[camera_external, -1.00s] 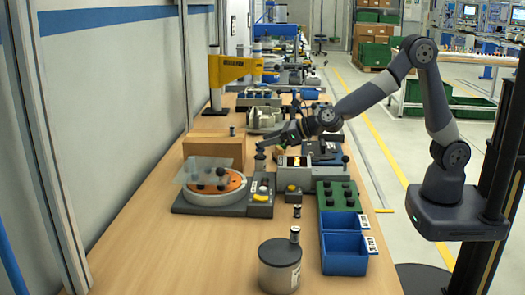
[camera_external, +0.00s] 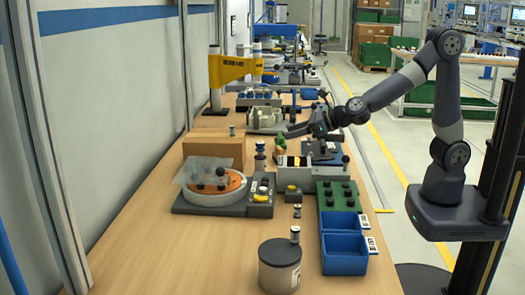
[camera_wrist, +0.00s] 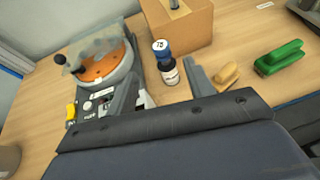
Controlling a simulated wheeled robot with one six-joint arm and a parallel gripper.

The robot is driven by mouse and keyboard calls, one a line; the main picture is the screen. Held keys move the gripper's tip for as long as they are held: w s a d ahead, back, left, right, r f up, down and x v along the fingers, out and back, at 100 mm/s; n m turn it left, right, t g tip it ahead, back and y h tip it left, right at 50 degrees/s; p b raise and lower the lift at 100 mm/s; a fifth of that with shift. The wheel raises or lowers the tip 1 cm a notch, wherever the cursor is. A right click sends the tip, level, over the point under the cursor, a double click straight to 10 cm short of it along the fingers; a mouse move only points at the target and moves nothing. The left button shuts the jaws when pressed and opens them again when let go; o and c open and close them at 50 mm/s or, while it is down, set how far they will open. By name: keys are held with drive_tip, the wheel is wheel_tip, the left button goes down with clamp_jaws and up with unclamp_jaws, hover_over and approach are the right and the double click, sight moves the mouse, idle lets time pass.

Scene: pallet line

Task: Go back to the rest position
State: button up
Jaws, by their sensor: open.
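My gripper (camera_external: 292,131) is open and empty in the external view, held above the workbench behind the grey box device. A small dark bottle with a white label (camera_wrist: 170,72) stands upright on the bench, its blue-and-white top marked with a number. It also shows in the external view (camera_external: 260,158), to the left of and below my gripper. In the wrist view the bottle appears between the two spread fingers, apart from both. My arm reaches left from its base, with the elbow bent high.
A round orange-topped device (camera_external: 217,189) with a clear cover stands left, before a cardboard box (camera_external: 214,146). Blue bins (camera_external: 344,262), a green tray (camera_external: 327,200) and a grey canister (camera_external: 280,277) are nearer. The front-left bench is clear.

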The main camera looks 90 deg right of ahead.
sight(261, 142)
drive_tip(key=shift+w, duration=0.1)
drive_tip(key=x, duration=1.1)
drive_tip(key=shift+r, duration=0.15)
drive_tip(key=shift+w+f+p, duration=0.2)
drive_tip(key=shift+w+p, duration=0.1)
drive_tip(key=shift+w, duration=0.05)
drive_tip(key=shift+w+f+b, duration=0.1)
drive_tip(key=shift+f+b, duration=0.2)
drive_tip(key=shift+r, duration=0.3)
drive_tip(key=shift+f, duration=0.1)
